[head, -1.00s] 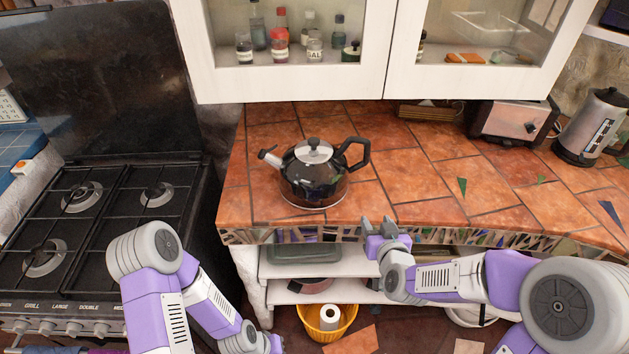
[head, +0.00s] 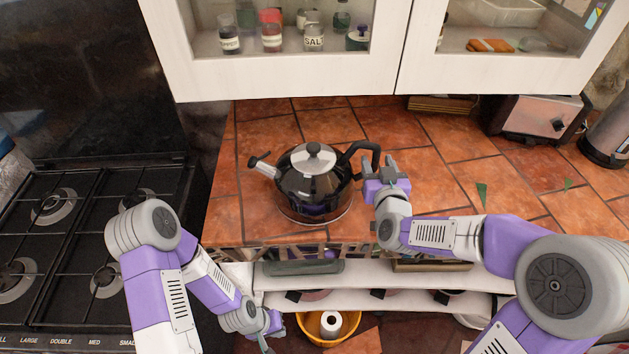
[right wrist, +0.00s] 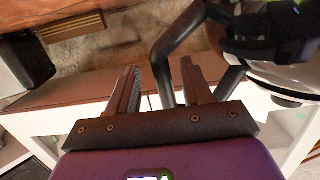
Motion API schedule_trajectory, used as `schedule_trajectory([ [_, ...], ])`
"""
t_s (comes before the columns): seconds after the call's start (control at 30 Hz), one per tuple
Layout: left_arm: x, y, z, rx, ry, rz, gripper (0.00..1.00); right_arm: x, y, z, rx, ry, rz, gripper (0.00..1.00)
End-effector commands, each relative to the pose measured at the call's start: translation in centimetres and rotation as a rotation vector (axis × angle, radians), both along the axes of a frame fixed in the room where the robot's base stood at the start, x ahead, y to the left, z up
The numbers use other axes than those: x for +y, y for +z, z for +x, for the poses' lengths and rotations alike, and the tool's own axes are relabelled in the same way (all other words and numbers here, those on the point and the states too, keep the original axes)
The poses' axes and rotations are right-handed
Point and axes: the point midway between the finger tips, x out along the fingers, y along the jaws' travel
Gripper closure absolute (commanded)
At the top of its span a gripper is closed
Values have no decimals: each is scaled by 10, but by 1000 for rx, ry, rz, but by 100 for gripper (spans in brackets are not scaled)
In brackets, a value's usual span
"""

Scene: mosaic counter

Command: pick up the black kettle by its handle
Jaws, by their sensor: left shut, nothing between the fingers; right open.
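The black kettle (head: 305,187) stands upright on the tiled counter, its spout to the left and its black handle (head: 358,149) to the right. My right gripper (head: 380,165) is open at the outer side of the handle, just right of the kettle. In the right wrist view the handle (right wrist: 163,75) shows between the two fingers of the right gripper (right wrist: 160,85); I cannot tell whether they touch it. The kettle's body (right wrist: 265,45) fills that view's upper right corner. My left gripper (head: 268,333) is shut and empty, low in front of the lower shelves.
The counter (head: 440,155) is clear to the kettle's right. A toaster (head: 537,117) and a grey electric kettle (head: 608,137) stand further right. A white wall cabinet (head: 290,82) hangs above the back. The stove (head: 90,225) is at the left.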

Motion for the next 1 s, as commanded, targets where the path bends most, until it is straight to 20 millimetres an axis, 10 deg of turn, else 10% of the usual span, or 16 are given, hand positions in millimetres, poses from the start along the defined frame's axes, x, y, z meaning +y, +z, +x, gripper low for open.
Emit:
schedule_trajectory([
  [0.47,0,-4,0,-1,0,0,100,4,-6,30,0,1,0,50],
  [0.8,0,-4,0,-1,0,0,100,4,-6,30,0,1,0,99],
  [1.0,0,-4,0,-1,0,0,100,3,-6,30,0,1,1,100],
])
